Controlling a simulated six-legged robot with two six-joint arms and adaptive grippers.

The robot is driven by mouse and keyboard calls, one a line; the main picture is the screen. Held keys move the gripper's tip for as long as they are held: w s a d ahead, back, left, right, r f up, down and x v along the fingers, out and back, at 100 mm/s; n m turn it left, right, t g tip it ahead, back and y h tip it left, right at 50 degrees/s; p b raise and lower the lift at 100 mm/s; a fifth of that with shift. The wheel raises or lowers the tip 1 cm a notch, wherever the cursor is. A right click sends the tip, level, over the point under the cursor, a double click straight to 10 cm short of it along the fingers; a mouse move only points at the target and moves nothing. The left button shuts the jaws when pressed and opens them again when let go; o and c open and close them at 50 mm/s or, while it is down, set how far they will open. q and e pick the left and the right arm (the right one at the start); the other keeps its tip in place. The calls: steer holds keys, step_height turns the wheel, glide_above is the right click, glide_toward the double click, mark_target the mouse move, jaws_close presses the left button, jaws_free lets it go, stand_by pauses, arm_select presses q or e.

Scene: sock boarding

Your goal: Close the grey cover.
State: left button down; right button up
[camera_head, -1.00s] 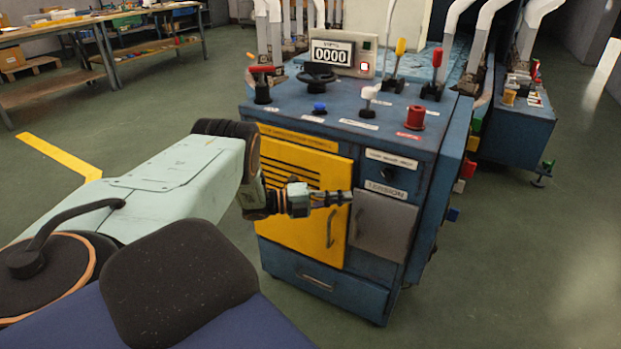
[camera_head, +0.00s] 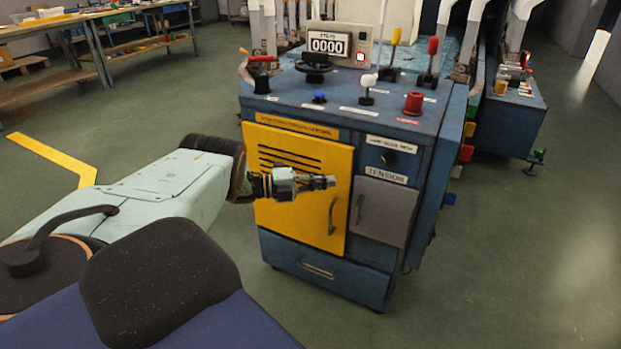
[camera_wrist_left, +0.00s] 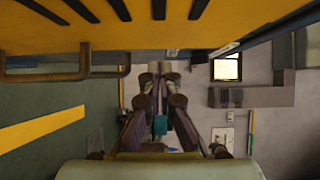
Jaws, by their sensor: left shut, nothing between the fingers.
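The grey cover (camera_head: 383,211) is a small panel with a dark handle on its left side. It sits under the TENSION label (camera_head: 386,174) on the front of the blue machine cabinet (camera_head: 330,285), right of the yellow door (camera_head: 290,215). It looks nearly flush; I cannot tell whether it is fully shut. My left gripper (camera_head: 333,182) is shut and empty, in front of the yellow door's upper right part, left of the cover and apart from it. Its fingers (camera_wrist_left: 159,75) also show in the left wrist view. My right gripper is out of view.
The cabinet top carries a red knob (camera_head: 413,103), levers, a black handwheel (camera_head: 313,68) and a counter display (camera_head: 328,43). A blue drawer (camera_head: 317,272) is below the doors. A workbench (camera_head: 110,18) stands far left.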

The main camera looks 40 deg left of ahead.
arm_select(q)
steer(key=a+b, duration=0.3)
steer(key=a, duration=0.1)
steer(key=shift+w+a+f, duration=0.1)
steer(key=shift+a+f, duration=0.05)
steer(key=shift+a, duration=0.05)
steer(key=shift+a+r, duration=0.2)
steer(key=shift+a, duration=0.15)
